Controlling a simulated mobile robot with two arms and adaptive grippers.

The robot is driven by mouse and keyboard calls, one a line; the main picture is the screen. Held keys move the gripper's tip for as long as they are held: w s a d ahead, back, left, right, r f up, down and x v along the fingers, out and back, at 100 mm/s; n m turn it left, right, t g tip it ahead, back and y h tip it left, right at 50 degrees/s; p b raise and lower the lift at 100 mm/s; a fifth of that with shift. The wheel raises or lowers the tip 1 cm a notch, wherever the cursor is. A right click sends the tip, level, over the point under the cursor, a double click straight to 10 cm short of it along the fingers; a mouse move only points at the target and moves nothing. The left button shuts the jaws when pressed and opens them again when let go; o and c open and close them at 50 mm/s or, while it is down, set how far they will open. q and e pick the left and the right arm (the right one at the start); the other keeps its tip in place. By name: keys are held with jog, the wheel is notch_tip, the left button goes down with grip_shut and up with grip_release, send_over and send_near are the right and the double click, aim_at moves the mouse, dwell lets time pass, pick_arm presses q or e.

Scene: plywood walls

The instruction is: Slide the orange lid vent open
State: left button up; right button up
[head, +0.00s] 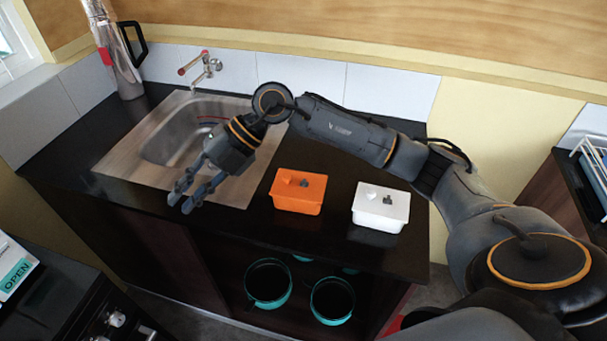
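The orange box with its orange lid (313,181) stands on the dark counter, right of the sink. On top of the lid are a small pale piece (286,180) and a small grey tab (304,183); they are too small to tell the vent's position. My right gripper (180,204) is left of the orange box, above the counter by the sink's front edge. Its two fingers point down and left, apart, with nothing seen between them. It is not touching the box. My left gripper is not in view.
A white lidded box (380,211) with a similar grey tab stands right of the orange one. The sink (190,140) and tap (205,66) are behind my gripper. A metal flask (118,60) stands at the back left. Teal-rimmed pots (268,284) sit on the shelf below.

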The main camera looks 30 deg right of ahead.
jog(key=w+d+f+m+h, duration=0.25)
jog(key=d+h, duration=0.35)
jog(key=d, duration=0.6)
notch_tip(320, 180, up, 4)
jog(key=m+h, duration=0.3)
jog(key=h, duration=0.2)
send_over(304, 181)
jog(key=shift+n+g, duration=0.25)
jog(key=shift+g, duration=0.05)
notch_tip(304, 181, down, 14)
jog(key=p, duration=0.3)
jog(key=shift+r+p, duration=0.1)
jog(key=shift+p, duration=0.3)
jog(key=shift+c, duration=0.2)
grip_shut()
